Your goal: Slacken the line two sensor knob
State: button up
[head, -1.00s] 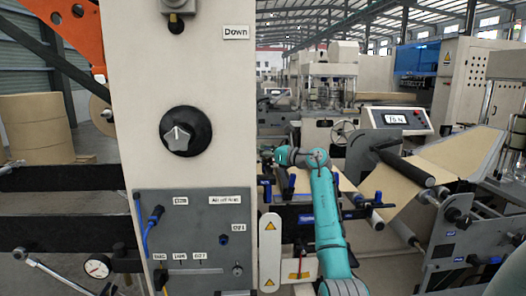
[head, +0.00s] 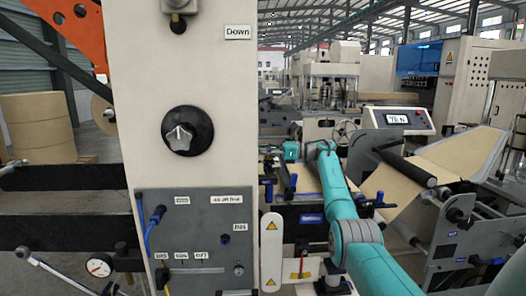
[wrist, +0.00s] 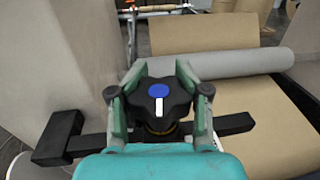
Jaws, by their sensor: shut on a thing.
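In the wrist view a black star-shaped knob (wrist: 175,101) with a blue cap and a white mark sits on a short brass-coloured neck. The white mark points down towards my wrist. My gripper (wrist: 160,82) is shut on this knob, one green finger on each side. No label on it can be read, so I cannot tell its line from the picture. In the head view my teal arm reaches into the machine right of the pale column, and the gripped knob cannot be made out there.
A dark bar (wrist: 70,136) runs beneath the knob. A grey roller (wrist: 235,63) and brown kraft web lie behind it. A display panel (head: 397,120) with small digits stands right of my arm.

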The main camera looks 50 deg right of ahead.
jog(key=shift+o, duration=0.2)
jog(key=shift+s+d+f+y, duration=0.25)
jog(key=shift+f+y, duration=0.15)
jog(key=shift+f, duration=0.1)
jog(key=o, duration=1.1)
jog(key=shift+d, duration=0.1)
jog(key=shift+c, duration=0.2)
jog(key=shift+w+r+g, duration=0.1)
jog(key=shift+r+g, duration=0.15)
jog(key=shift+g, duration=0.05)
jog(key=shift+a, duration=0.2)
jog(key=shift+d, duration=0.1)
jog(key=v, duration=0.7)
jog(key=shift+d, duration=0.1)
